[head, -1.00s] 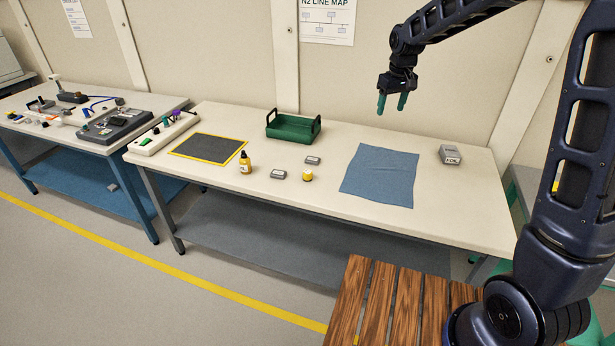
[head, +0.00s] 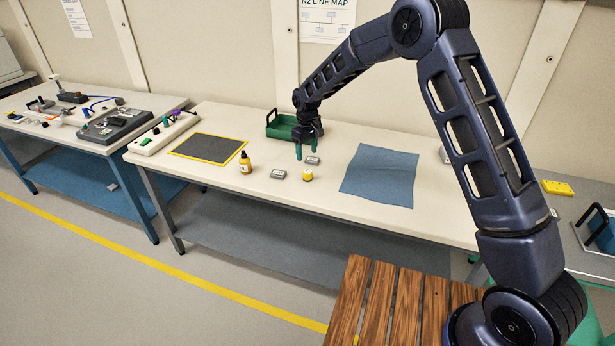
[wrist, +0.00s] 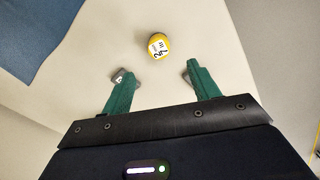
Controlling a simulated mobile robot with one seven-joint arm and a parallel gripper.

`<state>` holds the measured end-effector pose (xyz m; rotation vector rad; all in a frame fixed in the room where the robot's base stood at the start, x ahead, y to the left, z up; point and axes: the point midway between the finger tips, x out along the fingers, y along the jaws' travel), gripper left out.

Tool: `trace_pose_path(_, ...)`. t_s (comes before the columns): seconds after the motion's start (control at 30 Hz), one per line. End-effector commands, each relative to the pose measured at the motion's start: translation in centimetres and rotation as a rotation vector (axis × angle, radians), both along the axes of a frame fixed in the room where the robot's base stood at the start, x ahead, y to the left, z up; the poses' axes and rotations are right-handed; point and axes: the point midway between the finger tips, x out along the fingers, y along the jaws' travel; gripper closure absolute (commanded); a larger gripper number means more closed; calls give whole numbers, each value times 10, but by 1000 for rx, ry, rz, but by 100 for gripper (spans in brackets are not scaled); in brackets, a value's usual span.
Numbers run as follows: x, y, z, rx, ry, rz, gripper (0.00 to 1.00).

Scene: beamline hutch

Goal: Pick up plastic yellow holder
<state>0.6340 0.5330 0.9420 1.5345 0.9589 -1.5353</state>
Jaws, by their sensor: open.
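A small round yellow holder (head: 307,175) with a white top stands on the cream table, left of the blue cloth. In the wrist view the yellow holder (wrist: 158,46) shows dark markings on its white face, just beyond and between the fingertips. My gripper (head: 306,151) has green fingers, points down and is open and empty over the table, behind the holder in the head view. In the wrist view my gripper (wrist: 157,76) has its fingers spread, with the holder apart from both.
Grey tins (head: 278,174) and (head: 313,160) lie close to the holder. A yellow block (head: 557,187) lies on the right-hand surface.

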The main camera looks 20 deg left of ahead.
Motion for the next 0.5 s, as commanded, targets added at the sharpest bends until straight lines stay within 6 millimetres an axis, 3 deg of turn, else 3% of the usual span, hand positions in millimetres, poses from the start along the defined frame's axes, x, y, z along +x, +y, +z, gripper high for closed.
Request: trace_pose_path(0.5, 0, 0, -55, 0, 0, 0, 39)
